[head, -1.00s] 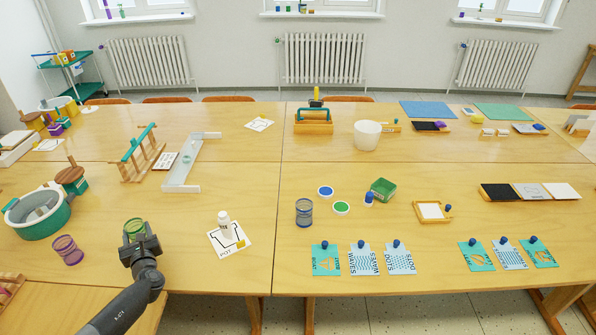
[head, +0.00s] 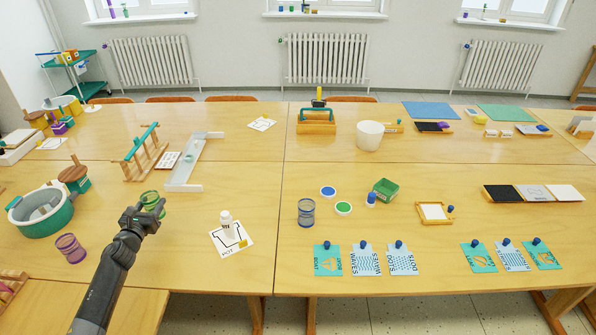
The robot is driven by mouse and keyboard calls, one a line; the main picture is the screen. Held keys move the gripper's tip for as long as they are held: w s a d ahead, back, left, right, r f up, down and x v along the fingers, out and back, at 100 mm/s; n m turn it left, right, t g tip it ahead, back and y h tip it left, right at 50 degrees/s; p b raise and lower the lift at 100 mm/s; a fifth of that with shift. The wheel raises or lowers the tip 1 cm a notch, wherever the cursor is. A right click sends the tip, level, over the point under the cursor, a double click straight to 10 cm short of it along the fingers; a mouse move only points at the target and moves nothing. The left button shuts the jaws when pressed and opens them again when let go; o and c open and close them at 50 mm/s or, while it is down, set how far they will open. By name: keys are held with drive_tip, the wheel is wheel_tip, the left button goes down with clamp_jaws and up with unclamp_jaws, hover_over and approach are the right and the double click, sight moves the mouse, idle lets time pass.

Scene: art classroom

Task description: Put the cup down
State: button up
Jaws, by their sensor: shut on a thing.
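The green see-through cup (head: 153,203) is at the far end of my gripper (head: 145,213), over the left table. My gripper is shut on it and hides its near side. The cup looks upright; I cannot tell whether its base touches the table.
A white angled rail (head: 186,178) lies behind my gripper. Bare tabletop lies between the cup and that card.

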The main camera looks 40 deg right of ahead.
drive_tip(key=s+d+r+m+g+h, duration=0.1)
drive_tip(key=s+d+m+g, duration=0.15)
drive_tip(key=d, duration=0.55)
drive_tip(key=s+d+r+m+g+h, duration=0.1)
drive_tip(key=s+d+m+g+h, duration=0.1)
drive_tip(key=d+g, duration=0.35)
drive_tip(key=s+d+r+m+g+h, duration=0.1)
drive_tip(key=s+d+m+g, duration=0.15)
drive_tip(key=d, duration=0.75)
drive_tip(key=s+d+m+g, duration=0.35)
drive_tip(key=s+d, duration=0.45)
drive_tip(key=d, duration=0.4)
drive_tip(key=s+d+m+g, duration=0.2)
drive_tip(key=s+d+g, duration=0.2)
drive_tip(key=s+d, duration=0.65)
drive_tip(key=shift+n, duration=0.25)
drive_tip(key=f, duration=0.3)
drive_tip(key=w+d+f, duration=0.1)
drive_tip(key=f, duration=0.5)
drive_tip(key=shift+w+d+f, duration=0.25)
drive_tip(key=shift+w+f, duration=0.05)
drive_tip(key=shift+w, duration=0.05)
drive_tip(key=o, duration=0.9)
drive_tip(key=shift+o, duration=0.2)
drive_tip(key=shift+a, duration=0.1)
